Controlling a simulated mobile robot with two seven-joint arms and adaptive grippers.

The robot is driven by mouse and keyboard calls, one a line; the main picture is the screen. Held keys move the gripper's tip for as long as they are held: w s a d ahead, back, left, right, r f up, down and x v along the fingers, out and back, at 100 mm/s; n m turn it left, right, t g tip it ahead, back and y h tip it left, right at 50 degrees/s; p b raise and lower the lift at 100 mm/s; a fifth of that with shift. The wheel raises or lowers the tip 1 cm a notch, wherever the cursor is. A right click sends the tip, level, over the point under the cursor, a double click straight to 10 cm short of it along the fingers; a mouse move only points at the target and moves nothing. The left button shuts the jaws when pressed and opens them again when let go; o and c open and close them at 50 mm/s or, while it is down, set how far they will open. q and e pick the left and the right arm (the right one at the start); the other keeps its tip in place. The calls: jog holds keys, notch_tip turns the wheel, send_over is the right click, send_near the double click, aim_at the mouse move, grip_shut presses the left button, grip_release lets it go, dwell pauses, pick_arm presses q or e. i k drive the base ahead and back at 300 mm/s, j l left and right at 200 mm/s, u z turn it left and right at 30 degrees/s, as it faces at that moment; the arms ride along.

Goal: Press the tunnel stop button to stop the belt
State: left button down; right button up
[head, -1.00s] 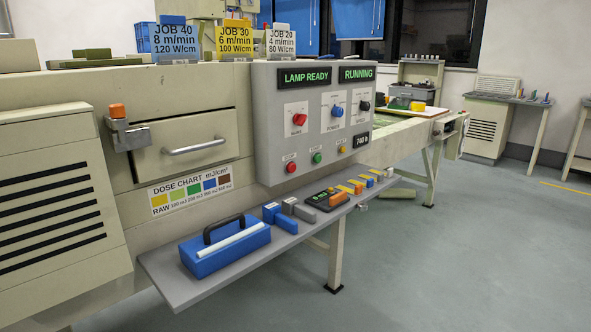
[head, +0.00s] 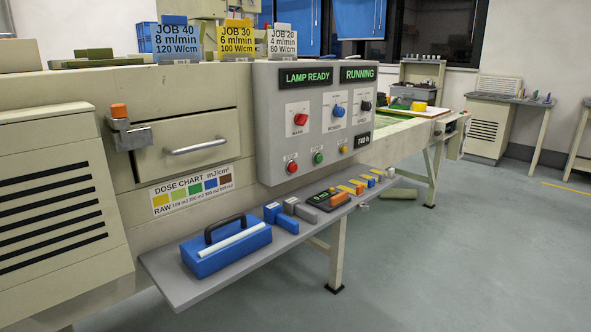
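The grey control panel (head: 262,130) is on the front of the cream tunnel machine (head: 75,90). Its displays read LAMP READY (head: 306,77) and RUNNING (head: 359,74). Along its lower edge are a red button (head: 292,167), a green button (head: 318,158) and an orange button (head: 342,149); their small labels are too blurred to read surely. Above them are a red knob (head: 300,119), a blue knob (head: 338,111) and a black knob (head: 366,105). The belt (head: 398,125) runs out to the right behind the panel. Neither of my grippers is in view.
A grey shelf (head: 225,277) juts out below the panel. It holds a blue case (head: 232,250) with a black handle, small blue and grey blocks and a black meter (head: 320,198). An orange-topped latch (head: 119,111) sticks out at left. The floor at right is clear.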

aim_at(293, 167)
jog(key=i+l+u, duration=0.15)
jog(key=l, duration=0.25)
jog(key=i+l+u, duration=0.15)
jog(key=l, duration=0.25)
jog(key=i+l+u, duration=0.15)
jog(key=l, duration=0.3)
jog(key=i+l+u, duration=0.2)
jog(key=l, duration=0.25)
jog(key=k, duration=0.05)
